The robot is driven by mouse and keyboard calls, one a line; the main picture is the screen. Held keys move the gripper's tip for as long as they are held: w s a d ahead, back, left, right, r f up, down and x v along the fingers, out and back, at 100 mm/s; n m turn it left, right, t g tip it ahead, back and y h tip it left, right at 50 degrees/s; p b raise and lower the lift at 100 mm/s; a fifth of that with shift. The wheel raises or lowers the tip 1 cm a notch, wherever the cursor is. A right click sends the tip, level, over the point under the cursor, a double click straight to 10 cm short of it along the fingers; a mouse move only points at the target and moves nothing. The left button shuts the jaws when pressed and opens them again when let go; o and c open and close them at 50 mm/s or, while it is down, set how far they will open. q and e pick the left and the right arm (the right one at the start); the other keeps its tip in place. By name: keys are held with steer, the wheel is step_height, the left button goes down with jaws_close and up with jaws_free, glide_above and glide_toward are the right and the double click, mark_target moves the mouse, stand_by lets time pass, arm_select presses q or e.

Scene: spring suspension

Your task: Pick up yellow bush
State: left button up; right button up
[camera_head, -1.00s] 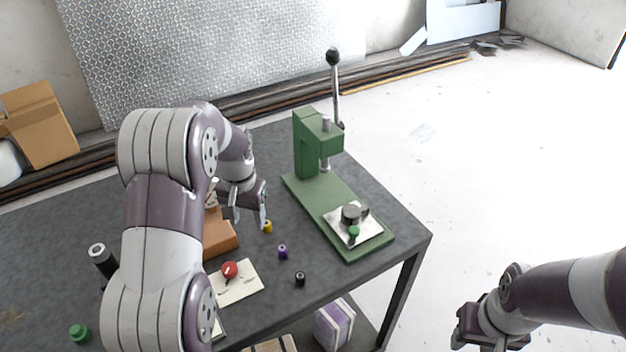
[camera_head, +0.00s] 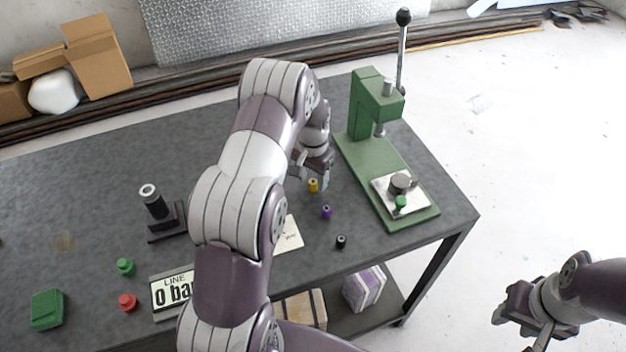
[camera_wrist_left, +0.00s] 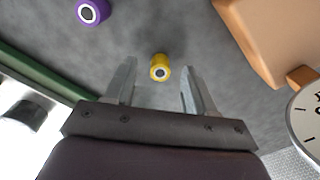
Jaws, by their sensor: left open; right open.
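The yellow bush (camera_head: 313,185) is a small cylinder with a dark hole, standing on the dark table. In the left wrist view the yellow bush (camera_wrist_left: 160,67) is just beyond the fingertips and centred between them. My left gripper (camera_head: 314,180) is open and empty, with its fingers (camera_wrist_left: 155,80) apart, close to the bush. I cannot tell whether the bush is between the tips in depth. My right gripper (camera_head: 520,318) is open and off the table at the lower right.
A purple bush (camera_head: 326,211) and a black bush (camera_head: 341,241) stand nearer the table's front edge. The green press (camera_head: 375,155) stands to the right. In the left wrist view a brown block (camera_wrist_left: 265,35) and a round gauge (camera_wrist_left: 308,115) are on the right.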

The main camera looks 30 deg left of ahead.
arm_select(q)
steer(key=shift+f, duration=0.4)
steer(key=shift+w+f, duration=0.25)
steer(key=c, duration=0.8)
steer(key=shift+s+r, duration=0.1)
steer(key=shift+s, duration=0.05)
jaws_close()
